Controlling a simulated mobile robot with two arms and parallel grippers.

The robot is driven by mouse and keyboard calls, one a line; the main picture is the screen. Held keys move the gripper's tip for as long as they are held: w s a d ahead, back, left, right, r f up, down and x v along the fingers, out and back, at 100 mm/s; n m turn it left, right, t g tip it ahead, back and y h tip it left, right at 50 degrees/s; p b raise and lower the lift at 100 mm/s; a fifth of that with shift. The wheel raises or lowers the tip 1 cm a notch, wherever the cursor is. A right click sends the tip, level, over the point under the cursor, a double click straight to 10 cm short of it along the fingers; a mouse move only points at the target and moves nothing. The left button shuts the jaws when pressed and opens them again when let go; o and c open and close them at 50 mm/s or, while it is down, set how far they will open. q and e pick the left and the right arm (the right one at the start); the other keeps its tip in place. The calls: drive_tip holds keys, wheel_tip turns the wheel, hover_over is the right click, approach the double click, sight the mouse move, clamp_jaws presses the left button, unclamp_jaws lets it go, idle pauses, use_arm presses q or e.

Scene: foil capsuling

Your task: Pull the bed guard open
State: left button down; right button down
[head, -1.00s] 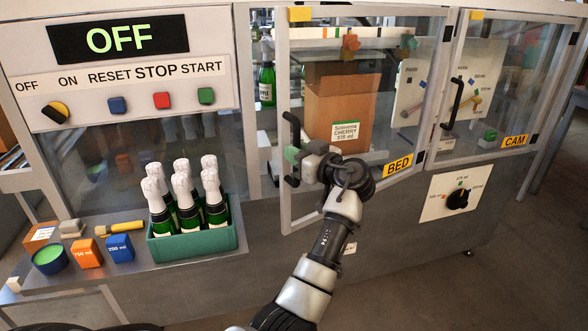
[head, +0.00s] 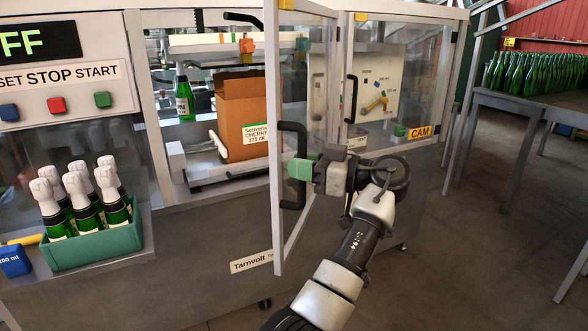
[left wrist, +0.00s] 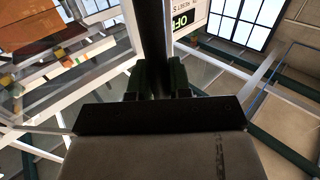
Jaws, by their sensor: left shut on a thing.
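The bed guard (head: 272,120) is a clear panel in a white frame. In the head view it stands swung out from the machine, showing nearly edge-on. Its black bar handle (head: 291,137) is on the outer side. My left gripper (head: 298,168) is shut on the handle's lower part, with its green fingertips at the bar. In the left wrist view the dark handle bar (left wrist: 153,45) runs up between the two green fingers (left wrist: 157,78). My right gripper is not in view.
Behind the opening a cardboard box (head: 240,115) and a bottle (head: 184,97) stand in the machine. The cam guard (head: 395,85) beside it is shut. A green crate (head: 92,247) of bottles sits at the left. Floor at the right is free.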

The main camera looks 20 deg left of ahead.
use_arm(q)
drive_tip(key=shift+d, duration=0.1)
drive_tip(key=c, duration=1.1)
unclamp_jaws()
drive_tip(key=shift+c, duration=0.2)
drive_tip(key=shift+o, duration=0.3)
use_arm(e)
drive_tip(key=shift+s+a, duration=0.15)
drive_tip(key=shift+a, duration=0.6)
